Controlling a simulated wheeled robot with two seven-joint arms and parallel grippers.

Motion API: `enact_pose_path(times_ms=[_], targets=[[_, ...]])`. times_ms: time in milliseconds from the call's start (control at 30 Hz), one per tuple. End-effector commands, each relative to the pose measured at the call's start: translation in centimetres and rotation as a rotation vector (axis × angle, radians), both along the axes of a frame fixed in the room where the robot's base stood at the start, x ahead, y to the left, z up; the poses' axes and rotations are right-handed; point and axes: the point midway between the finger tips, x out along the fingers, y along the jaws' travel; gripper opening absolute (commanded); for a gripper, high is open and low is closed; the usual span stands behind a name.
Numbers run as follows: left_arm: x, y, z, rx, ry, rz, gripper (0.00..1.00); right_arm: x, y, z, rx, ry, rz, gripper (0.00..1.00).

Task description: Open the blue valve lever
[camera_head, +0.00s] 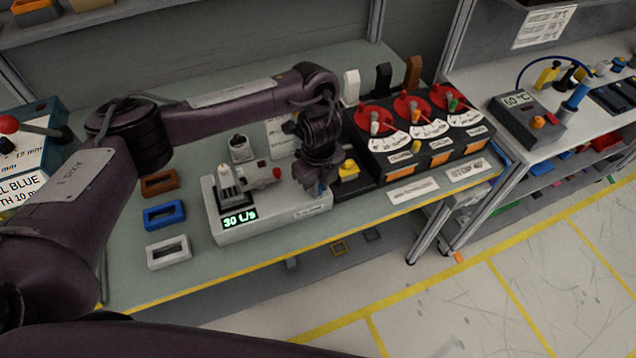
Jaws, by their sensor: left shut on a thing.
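The white valve module (272,224) sits on the green-grey bench with a lit "30 L/s" display. A pale upright piece stands at its left end, and a small red-tipped part is in its middle. My left gripper (319,186) points down over the module's right end. It is shut on what looks like the blue valve lever, of which only a small bluish part shows. The fingers and arm hide most of the lever, so its exact angle cannot be told. My right gripper is out of view.
Brown, blue (165,215) and white frames lie left of the module. A yellow button (348,169) on a black base stands close right of the gripper. Red dials (411,107) on black boxes stand behind it. The bench's front edge (300,258) is marked yellow.

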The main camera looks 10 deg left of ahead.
Motion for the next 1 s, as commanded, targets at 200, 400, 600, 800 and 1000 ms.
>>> enact_pose_path(times_ms=[200,400,600,800,1000], targets=[[0.3,-0.1,0.3,-0.004,-0.008,0.003,0.0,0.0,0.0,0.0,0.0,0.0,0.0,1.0],[0.2,-0.1,0.2,-0.003,-0.006,0.002,0.38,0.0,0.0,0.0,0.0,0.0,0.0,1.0],[0.1,0.0,0.1,-0.002,-0.003,0.0,0.39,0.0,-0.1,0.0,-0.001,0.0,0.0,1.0],[0.2,0.0,1.1,-0.002,-0.006,-0.002,0.39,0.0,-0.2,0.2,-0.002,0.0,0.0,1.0],[0.3,-0.1,4.3,-0.001,-0.009,-0.003,0.39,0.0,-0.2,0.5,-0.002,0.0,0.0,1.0]])
